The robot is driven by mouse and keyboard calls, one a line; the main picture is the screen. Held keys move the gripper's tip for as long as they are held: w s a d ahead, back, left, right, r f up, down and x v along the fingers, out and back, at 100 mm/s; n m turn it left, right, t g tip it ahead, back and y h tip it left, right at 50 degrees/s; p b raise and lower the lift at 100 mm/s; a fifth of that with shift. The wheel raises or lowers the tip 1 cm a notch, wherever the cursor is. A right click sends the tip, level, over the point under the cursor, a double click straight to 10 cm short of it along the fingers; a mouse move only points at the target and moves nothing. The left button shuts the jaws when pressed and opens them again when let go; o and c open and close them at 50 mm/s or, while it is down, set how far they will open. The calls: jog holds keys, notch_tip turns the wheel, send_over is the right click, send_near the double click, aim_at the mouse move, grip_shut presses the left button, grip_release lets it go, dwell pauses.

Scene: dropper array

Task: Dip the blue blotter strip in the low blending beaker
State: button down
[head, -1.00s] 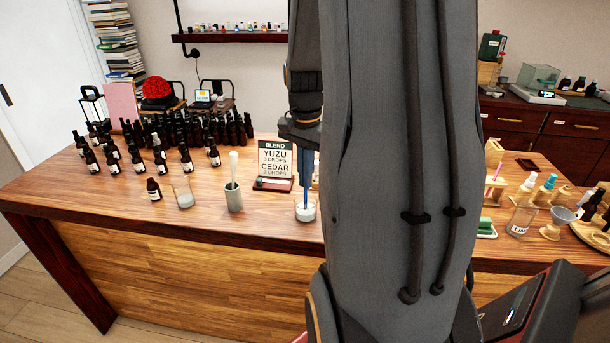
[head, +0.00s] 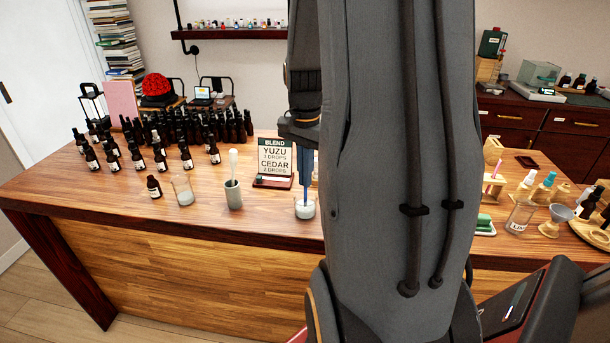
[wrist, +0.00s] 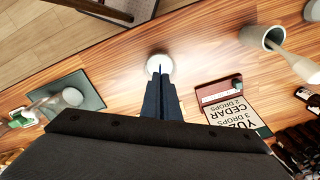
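The low blending beaker (head: 305,210) is a short clear glass with whitish liquid, standing near the table's front edge left of my arm. In the wrist view it shows as a pale round shape (wrist: 159,63) just beyond my fingertips. My gripper (head: 306,176) points straight down above the beaker, its fingers close together. A thin, darker blue strip, the blue blotter strip (head: 306,192), runs down from the fingers to the beaker's mouth; its lower end appears inside the rim. In the wrist view the strip blends with the dark blue fingers, so its tip is unclear.
A BLEND sign (head: 273,160) stands close behind and left of the beaker. Many dark bottles fill the back left. My arm hides the table right of the beaker.

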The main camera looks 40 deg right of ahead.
jog(key=shift+r+p, duration=1.75)
jog(key=shift+r, duration=1.5)
jog(key=shift+a, duration=0.1)
